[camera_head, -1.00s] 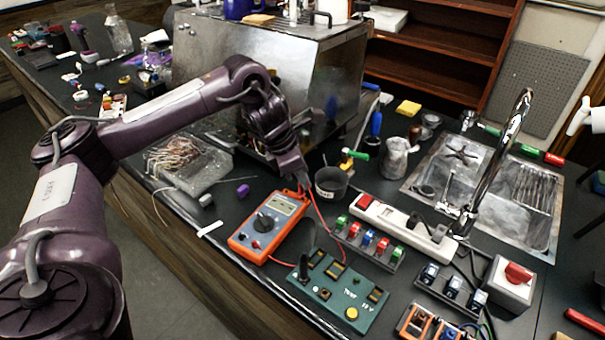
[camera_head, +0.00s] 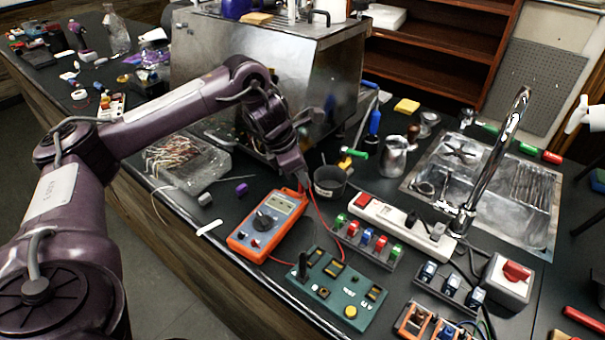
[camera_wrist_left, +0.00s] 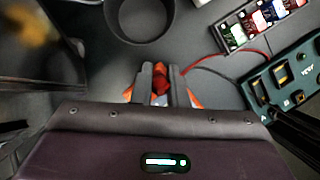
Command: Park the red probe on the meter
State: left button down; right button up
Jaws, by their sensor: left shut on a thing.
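The orange meter (camera_head: 267,222) with a grey display and a dial lies on the bench in the middle of the head view. My left gripper (camera_head: 303,180) is just above its far right corner. In the left wrist view the left gripper (camera_wrist_left: 160,85) is shut on the red probe (camera_wrist_left: 160,78), whose red top shows between the fingers. The orange meter edge (camera_wrist_left: 194,100) shows just beyond the fingers. The probe's red lead (camera_head: 322,222) runs down the meter's right side. The probe's tip is hidden, so I cannot tell whether it touches the meter.
A dark round cup (camera_head: 330,181) stands close to the right of the left gripper. A green test board (camera_head: 340,290) and a rack of coloured switches (camera_head: 367,242) lie nearby. A white power strip (camera_head: 405,228) is farther right. A steel brewer (camera_head: 270,75) stands behind.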

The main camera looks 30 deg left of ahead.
pick_arm(q)
jog(key=shift+f+b, duration=0.3)
jog(key=shift+f, duration=0.3)
dwell(1.0)
dwell(0.6)
jog(key=c, duration=1.3)
grip_release()
jog(key=shift+c, duration=0.2)
jog(key=shift+a+r, duration=0.1)
jog(key=shift+r, duration=0.15)
jog(key=p+v, duration=0.1)
jog(key=v, duration=0.6)
jog(key=shift+s+r, duration=0.1)
